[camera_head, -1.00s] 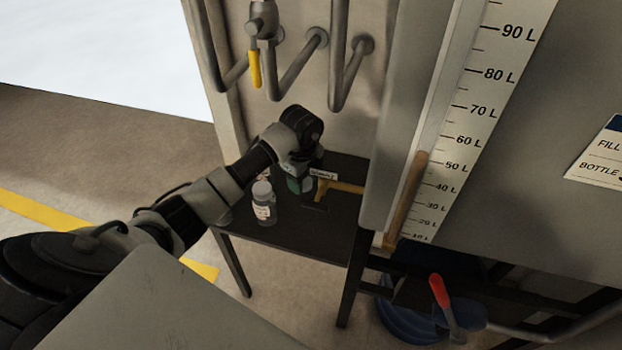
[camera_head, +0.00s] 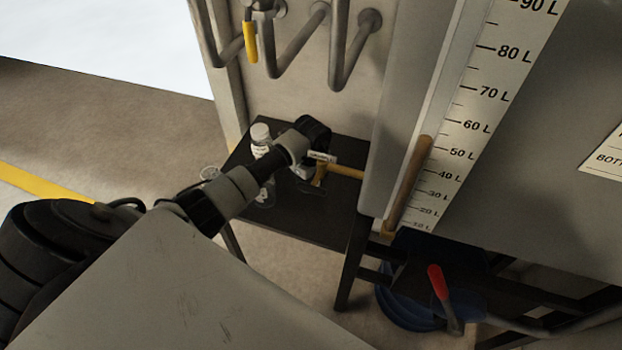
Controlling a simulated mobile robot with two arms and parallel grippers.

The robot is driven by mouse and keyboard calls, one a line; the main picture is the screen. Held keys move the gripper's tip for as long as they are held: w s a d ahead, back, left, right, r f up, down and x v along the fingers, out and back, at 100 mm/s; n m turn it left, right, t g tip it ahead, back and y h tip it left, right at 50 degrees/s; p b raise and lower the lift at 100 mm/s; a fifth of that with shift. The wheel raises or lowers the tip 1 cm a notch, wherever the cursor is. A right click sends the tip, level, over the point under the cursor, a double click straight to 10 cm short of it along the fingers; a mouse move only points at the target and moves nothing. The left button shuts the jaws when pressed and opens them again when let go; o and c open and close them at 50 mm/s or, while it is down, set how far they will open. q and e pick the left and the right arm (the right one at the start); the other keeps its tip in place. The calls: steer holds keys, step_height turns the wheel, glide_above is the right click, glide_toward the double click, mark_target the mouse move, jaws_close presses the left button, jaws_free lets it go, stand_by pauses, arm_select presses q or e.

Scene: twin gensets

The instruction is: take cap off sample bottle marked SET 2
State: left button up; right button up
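A small bottle with a white cap (camera_head: 261,134) stands on the dark stand, just left of my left wrist. A second clear bottle (camera_head: 266,194) shows partly below my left forearm, which hides its upper part. I cannot read SET 2 on either bottle. My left gripper (camera_head: 305,170) points down over the stand by the yellow-handled tap with the SAMPLE tag (camera_head: 321,157). My wrist hides most of its fingers, so I cannot tell whether they hold anything. My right gripper is out of view.
The dark stand (camera_head: 310,228) has bare top near its front edge. A clear round item (camera_head: 210,172) shows left of it, unclear. The tank with its litre scale (camera_head: 480,110) blocks the right. A red-handled valve (camera_head: 438,282) and blue container (camera_head: 400,308) sit below.

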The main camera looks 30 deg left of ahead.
arm_select(q)
steer(key=shift+f, duration=0.1)
steer(key=o, duration=1)
